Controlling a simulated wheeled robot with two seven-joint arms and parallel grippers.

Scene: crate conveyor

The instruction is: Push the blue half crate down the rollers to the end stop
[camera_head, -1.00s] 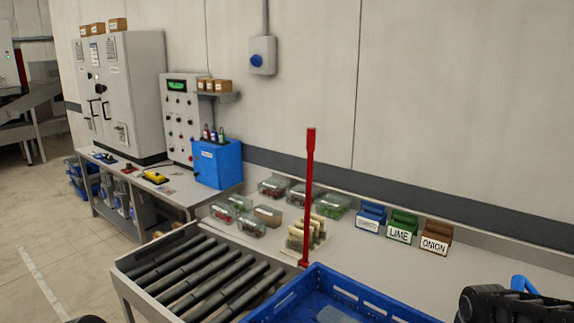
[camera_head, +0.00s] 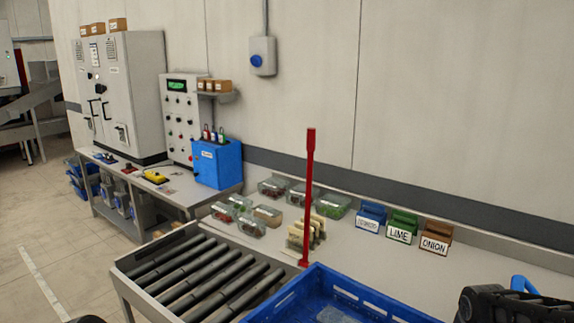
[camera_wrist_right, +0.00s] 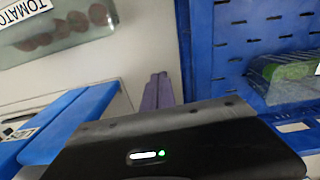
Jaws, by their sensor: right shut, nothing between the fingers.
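The blue half crate (camera_head: 388,298) is at the bottom of the head view, cut off by the lower edge. Its far left corner is beside the rollers (camera_head: 205,275), which show empty to its left. In the head view only a black part of my right arm shows at the bottom right. My left gripper is out of view.
An upright red post (camera_head: 309,200) stands at the crate's far corner. Behind are clear tubs (camera_head: 275,187) and labelled blue, green (camera_head: 402,228) and brown bins (camera_head: 436,235).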

